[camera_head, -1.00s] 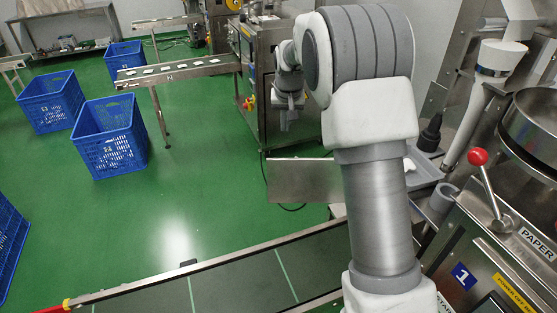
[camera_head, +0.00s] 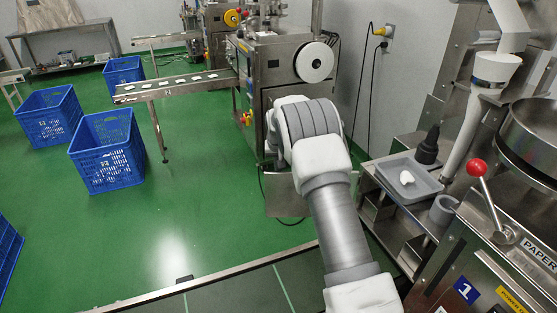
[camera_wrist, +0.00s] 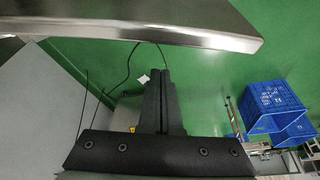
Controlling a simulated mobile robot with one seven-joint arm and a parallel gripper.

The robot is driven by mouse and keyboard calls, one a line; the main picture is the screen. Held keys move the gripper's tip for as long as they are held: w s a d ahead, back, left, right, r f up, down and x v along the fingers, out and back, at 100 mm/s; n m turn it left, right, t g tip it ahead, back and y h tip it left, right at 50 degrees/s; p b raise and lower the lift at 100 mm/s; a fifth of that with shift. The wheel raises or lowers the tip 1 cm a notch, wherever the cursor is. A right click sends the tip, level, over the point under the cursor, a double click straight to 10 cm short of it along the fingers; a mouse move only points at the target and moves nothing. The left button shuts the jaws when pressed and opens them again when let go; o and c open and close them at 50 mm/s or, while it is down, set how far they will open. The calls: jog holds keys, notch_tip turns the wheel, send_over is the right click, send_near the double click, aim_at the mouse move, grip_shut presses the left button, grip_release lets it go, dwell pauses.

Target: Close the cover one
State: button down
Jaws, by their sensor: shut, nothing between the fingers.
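A flat metal panel (camera_head: 287,194) stands out low over the floor, left of the machine with the number 1 label (camera_head: 467,290). It may be the cover; I cannot tell for sure. Its left part shows below my arm, and its upper right is hidden behind the arm. In the wrist view a metal panel with a bright edge (camera_wrist: 150,32) spans the top, beyond my fingertips. My gripper (camera_wrist: 160,76) is shut and empty, with a gap visible between it and that edge. In the head view my gripper is hidden behind my arm.
A conveyor (camera_head: 225,285) runs along the near side. Blue crates (camera_head: 107,150) stand on the green floor at left. Another packing machine (camera_head: 285,65) stands behind my arm. A grey tray (camera_head: 415,187) and a red-knobbed lever (camera_head: 490,195) are at right. The middle floor is clear.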

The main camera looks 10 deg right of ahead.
aim_at(278, 178)
jog(key=shift+s+a+f, duration=0.15)
jog(key=shift+s+f, duration=0.4)
jog(key=shift+s, duration=0.25)
jog(key=shift+s+a+f, duration=0.1)
jog(key=shift+s+f, duration=0.45)
jog(key=shift+s, duration=0.25)
jog(key=shift+s, duration=0.1)
